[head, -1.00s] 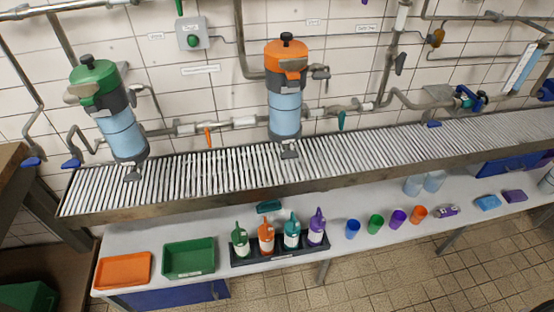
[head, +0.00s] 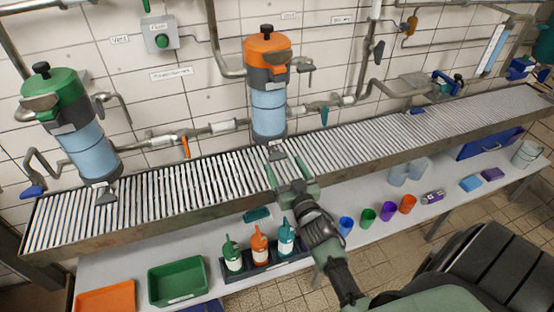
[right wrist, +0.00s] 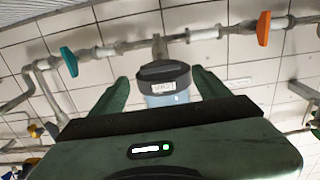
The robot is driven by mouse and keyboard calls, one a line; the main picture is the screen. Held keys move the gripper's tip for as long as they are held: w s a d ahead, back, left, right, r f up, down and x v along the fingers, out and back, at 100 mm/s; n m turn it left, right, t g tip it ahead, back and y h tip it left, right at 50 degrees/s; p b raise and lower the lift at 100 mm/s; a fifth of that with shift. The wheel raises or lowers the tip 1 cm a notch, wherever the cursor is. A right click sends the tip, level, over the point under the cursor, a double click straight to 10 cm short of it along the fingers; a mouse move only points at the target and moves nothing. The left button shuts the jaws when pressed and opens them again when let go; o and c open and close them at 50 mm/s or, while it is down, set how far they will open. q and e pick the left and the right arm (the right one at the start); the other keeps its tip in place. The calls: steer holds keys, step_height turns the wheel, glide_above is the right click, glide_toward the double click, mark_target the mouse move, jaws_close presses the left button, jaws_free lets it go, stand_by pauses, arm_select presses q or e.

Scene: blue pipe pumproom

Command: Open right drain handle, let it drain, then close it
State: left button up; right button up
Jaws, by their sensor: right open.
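The right vessel (head: 268,100) has an orange lid and a clear blue body and stands at the wall, behind the roller conveyor. Its grey drain handle (head: 277,153) sticks out at the bottom, over the rollers. My right gripper (head: 284,172) is open and empty, just in front of and below that handle, apart from it as far as I can tell. In the right wrist view, a dark part of the vessel with a label (right wrist: 163,74) shows between the two spread green fingers (right wrist: 162,88). My left gripper is not in view.
A green-lidded vessel (head: 75,130) stands at the left with its own drain handle (head: 106,196). The roller conveyor (head: 165,190) runs below both. Pipes carry an orange valve handle (head: 185,147) and a teal one (head: 324,116). Bottles, cups and trays stand on the lower table (head: 130,262).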

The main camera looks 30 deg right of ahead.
mark_target(279, 159)
steer(key=shift+x, duration=1.85)
steer(key=c, duration=1.4)
steer(key=shift+f, duration=0.1)
